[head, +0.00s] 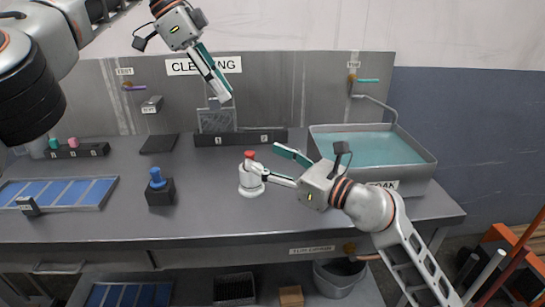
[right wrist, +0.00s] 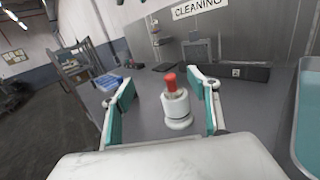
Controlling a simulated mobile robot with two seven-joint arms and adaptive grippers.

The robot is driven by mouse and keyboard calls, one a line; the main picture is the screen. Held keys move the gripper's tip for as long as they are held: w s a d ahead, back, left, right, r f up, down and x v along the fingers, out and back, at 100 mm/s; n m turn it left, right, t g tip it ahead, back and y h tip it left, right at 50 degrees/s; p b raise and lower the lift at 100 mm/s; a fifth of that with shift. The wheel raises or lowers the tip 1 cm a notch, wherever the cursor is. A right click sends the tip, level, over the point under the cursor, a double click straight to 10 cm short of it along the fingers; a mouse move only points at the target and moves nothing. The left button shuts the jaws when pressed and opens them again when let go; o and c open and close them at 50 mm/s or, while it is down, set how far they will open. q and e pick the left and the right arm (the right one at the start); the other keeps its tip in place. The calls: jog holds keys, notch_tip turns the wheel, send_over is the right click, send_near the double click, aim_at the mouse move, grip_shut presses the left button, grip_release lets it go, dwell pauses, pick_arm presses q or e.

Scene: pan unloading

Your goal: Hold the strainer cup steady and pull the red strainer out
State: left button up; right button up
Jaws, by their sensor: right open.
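The white strainer cup (head: 250,187) stands upright on the grey bench, with the red strainer (head: 249,154) showing at its top. In the right wrist view the cup (right wrist: 177,106) and red strainer (right wrist: 171,80) appear between the finger lines. My right gripper (head: 269,160) is open beside the cup, its lower finger overlapping the cup's right edge in the head view; contact cannot be told. My left gripper (head: 230,97) hangs high above and left of the cup, pointing down, with nothing seen in it; its finger gap cannot be judged from this angle.
A basin of teal liquid (head: 424,157) stands right of the cup, behind my right arm. A dark block with a blue knob (head: 160,192) is to the left. A dark rack (head: 240,138) lies behind. A blue-panelled tray (head: 105,190) is at far left. Bench around the cup is clear.

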aim_at(251, 178)
jog(key=shift+h, duration=0.3)
jog(key=f, duration=0.5)
jog(key=w+d+f, duration=0.1)
jog(key=f, duration=0.2)
jog(key=shift+f, duration=0.1)
jog(key=x, duration=0.6)
jog(key=shift+w+a, duration=0.15)
jog(key=shift+a, duration=0.05)
jog(key=shift+w+a, duration=0.4)
